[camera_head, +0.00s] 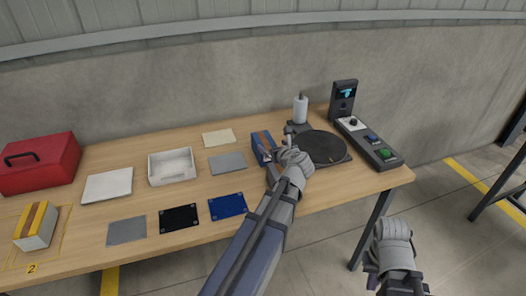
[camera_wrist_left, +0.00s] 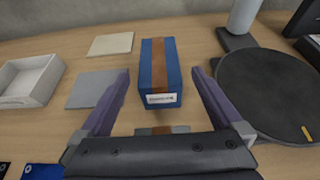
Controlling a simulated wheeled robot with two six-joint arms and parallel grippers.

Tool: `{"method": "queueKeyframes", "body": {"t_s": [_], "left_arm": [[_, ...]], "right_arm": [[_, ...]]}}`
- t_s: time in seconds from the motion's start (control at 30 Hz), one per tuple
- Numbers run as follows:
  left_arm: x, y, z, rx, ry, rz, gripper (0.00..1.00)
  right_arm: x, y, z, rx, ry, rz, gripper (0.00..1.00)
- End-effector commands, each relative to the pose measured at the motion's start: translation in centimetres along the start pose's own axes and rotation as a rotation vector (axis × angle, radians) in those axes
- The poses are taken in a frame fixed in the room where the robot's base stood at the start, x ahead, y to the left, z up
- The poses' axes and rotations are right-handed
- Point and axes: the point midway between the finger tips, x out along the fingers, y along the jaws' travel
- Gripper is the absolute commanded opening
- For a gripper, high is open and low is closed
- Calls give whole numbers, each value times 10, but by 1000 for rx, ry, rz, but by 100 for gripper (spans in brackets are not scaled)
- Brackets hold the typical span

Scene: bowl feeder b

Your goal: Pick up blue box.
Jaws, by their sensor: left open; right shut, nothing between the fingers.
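The blue box (camera_head: 263,146) with a brown band stands on the table, left of the round black plate. In the left wrist view the blue box (camera_wrist_left: 161,77) shows its white label and lies ahead of the fingertips, centred between their lines. In the head view my left gripper (camera_head: 279,154) partly covers the box. Whether the fingers touch it I cannot tell. My right gripper (camera_head: 372,280) is shut and empty, off the table at the lower right.
The black turntable (camera_head: 322,147) is close to the right of the box, with a white cylinder (camera_head: 300,108) behind it. A control panel (camera_head: 370,140) stands further right. A white tray (camera_head: 172,180) and flat coloured mats (camera_head: 227,206) lie to the left.

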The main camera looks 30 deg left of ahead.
Motion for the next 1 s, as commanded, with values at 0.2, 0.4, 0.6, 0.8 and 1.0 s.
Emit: {"method": "queueKeyframes", "body": {"t_s": [0.2, 0.4, 0.6, 0.8, 1.0], "left_arm": [[11, -1, -1, -3, 2, 2, 100], [27, 0, -1, -1, 1, 0, 100], [34, 0, -2, 1, 0, 0, 100], [62, 2, -8, -1, 0, 1, 100], [79, 2, -4, 1, -1, -1, 100]], "right_arm": [[5, 0, 0, 0, 0, 0, 0], [11, -1, -1, 0, 0, 0, 0], [15, -1, -1, 0, 0, 0, 0], [31, -3, -2, 0, 0, 0, 0], [34, -3, -2, 0, 0, 0, 0]]}}
